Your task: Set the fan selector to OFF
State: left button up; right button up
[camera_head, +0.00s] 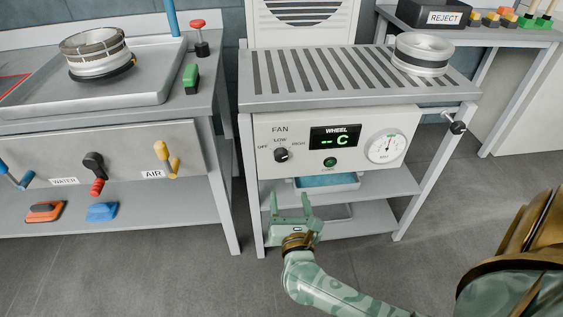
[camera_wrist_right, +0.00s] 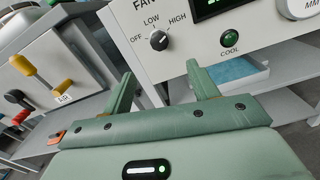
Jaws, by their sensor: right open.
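The fan selector (camera_head: 281,155) is a small black knob on the white front panel, below the FAN label, with OFF at its left, LOW above and HIGH at its right. It also shows in the right wrist view (camera_wrist_right: 158,40), where its pale mark seems to slant up and right, towards HIGH; the mark is too small to be sure. My right gripper (camera_head: 290,202) is open and empty, below the panel and apart from the knob. In the right wrist view its two fingers (camera_wrist_right: 160,76) point up towards the panel, with the knob beyond the gap. My left gripper is out of view.
A wheel display (camera_head: 335,137), a green COOL button (camera_head: 330,162) and a round dial (camera_head: 387,146) share the panel. A blue tray (camera_head: 327,181) is below. A slatted top (camera_head: 330,75) holds a metal wheel (camera_head: 421,52). Another bench with levers (camera_head: 94,165) stands left.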

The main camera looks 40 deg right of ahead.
aim_at(282, 158)
jog(key=b+x, duration=0.3)
jog(key=x, duration=1)
jog(key=shift+w+f+b, duration=0.2)
jog(key=shift+b, duration=0.1)
jog(key=shift+w+d+r, duration=0.15)
jog(key=shift+w+d, duration=0.15)
jog(key=shift+w, duration=0.25)
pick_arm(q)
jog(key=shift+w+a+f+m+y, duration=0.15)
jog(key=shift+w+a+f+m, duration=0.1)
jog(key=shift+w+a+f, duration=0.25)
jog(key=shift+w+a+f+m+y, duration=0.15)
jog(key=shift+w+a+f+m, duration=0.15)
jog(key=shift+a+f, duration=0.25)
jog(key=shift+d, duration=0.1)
pick_arm(e)
jog(key=c, duration=1)
